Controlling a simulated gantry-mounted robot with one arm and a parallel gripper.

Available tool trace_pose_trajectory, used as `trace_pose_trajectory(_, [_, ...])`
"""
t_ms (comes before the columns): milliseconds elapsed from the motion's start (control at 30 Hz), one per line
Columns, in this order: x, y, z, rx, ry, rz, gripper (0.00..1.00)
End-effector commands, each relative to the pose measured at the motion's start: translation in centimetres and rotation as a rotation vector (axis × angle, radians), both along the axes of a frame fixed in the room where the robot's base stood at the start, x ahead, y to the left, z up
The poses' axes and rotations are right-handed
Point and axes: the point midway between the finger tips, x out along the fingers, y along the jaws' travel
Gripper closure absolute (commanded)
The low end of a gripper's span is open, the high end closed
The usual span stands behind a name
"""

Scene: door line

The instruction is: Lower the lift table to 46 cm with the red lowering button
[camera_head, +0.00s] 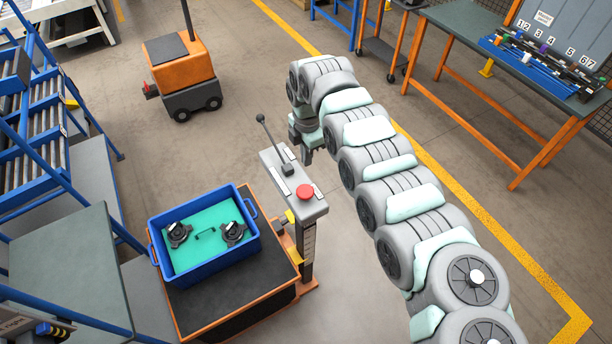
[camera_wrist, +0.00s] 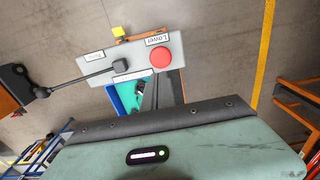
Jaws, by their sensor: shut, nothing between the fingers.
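The red lowering button (camera_head: 305,191) sits on the near right end of the grey control console (camera_head: 280,175). In the wrist view the red button (camera_wrist: 161,58) is beside a label reading "Lower". A black lever (camera_head: 270,140) rises from the console's other end. The lift table (camera_head: 225,310) has a black top and orange frame, left of the console post. A marked scale (camera_head: 309,240) runs down the post; its reading is too small to tell.
A blue bin (camera_head: 168,272) with a teal insert and two dark parts stands on the lift table. A blue roller rack (camera_head: 35,150) is at left. An orange cart (camera_head: 180,70) stands behind. A workbench (camera_head: 465,40) is at upper right. Floor around the console's right is partly clear.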

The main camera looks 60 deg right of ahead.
Motion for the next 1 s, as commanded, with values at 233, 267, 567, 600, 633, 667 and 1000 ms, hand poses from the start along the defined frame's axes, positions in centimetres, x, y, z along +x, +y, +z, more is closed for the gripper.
trace_pose_trajectory(233, [0.1,0.3,-3.8,0.007,0.003,0.0,1.0])
trace_pose_trajectory(267, [0.1,0.4,-4.5,0.006,0.004,0.002,1.0])
trace_pose_trajectory(567, [0.2,0.4,-10.9,0.004,0.001,0.0,1.0])
trace_pose_trajectory(600, [0.1,0.4,-11.4,0.005,0.002,0.0,1.0])
trace_pose_trajectory(633, [0.1,0.4,-11.8,0.003,0.001,0.001,1.0])
trace_pose_trajectory(667, [0.1,0.4,-12.1,0.003,0.002,0.001,1.0])
trace_pose_trajectory(1000, [0.1,0.1,-13.6,-0.001,-0.001,-0.001,1.0])
